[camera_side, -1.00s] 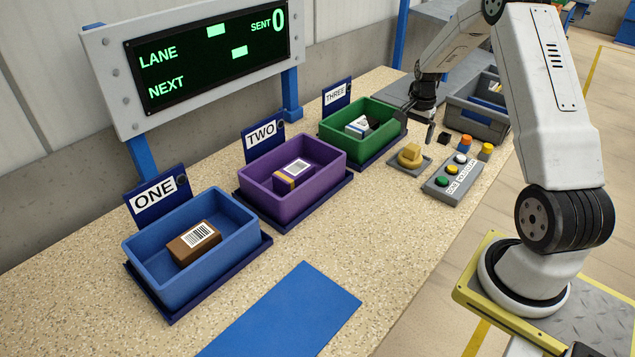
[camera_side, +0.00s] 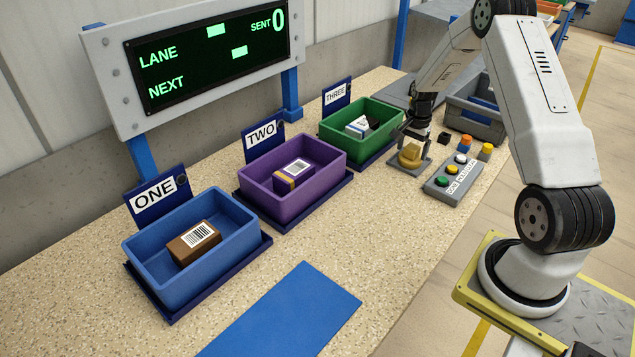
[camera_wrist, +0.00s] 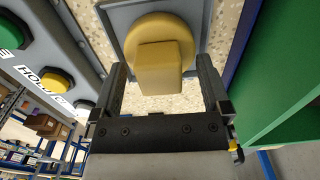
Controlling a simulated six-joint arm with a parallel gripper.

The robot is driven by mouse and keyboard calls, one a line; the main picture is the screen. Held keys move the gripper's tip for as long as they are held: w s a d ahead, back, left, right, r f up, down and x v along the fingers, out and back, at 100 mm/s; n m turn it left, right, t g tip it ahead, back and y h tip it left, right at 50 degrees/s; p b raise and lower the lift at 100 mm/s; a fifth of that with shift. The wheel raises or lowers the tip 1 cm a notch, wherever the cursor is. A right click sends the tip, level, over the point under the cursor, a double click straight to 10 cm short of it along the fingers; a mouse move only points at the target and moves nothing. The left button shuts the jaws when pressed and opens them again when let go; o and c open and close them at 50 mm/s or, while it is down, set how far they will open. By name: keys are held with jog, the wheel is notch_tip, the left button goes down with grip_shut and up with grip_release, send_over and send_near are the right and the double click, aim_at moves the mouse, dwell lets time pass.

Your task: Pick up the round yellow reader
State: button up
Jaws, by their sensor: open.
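The round yellow reader (camera_side: 411,156) stands on a grey square plate (camera_side: 421,168) on the speckled table, in front of the green bin. In the wrist view the reader (camera_wrist: 160,55) shows a round base with a block-shaped grip on top, and the grey plate (camera_wrist: 115,14) under it. My gripper (camera_side: 413,140) is right above the reader, pointing down. In the wrist view my gripper's (camera_wrist: 161,85) two dark fingers are open, one on each side of the yellow block, with a gap visible on both sides. I cannot tell how far down the fingers reach.
A grey button box (camera_side: 452,176) stands close on the right of the reader. The green bin (camera_side: 340,141) is close behind on the left. Small blocks (camera_side: 465,142) and a grey crate (camera_side: 477,125) lie beyond. Purple (camera_side: 270,196) and blue (camera_side: 166,285) bins stand further left.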

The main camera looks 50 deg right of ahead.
grip_shut()
jog(key=shift+r, duration=0.15)
dwell(0.4)
jog(key=shift+r, duration=0.85)
jog(key=s+a+r, duration=0.8)
jog(key=s+r, duration=0.3)
jog(key=shift+s+a, duration=0.15)
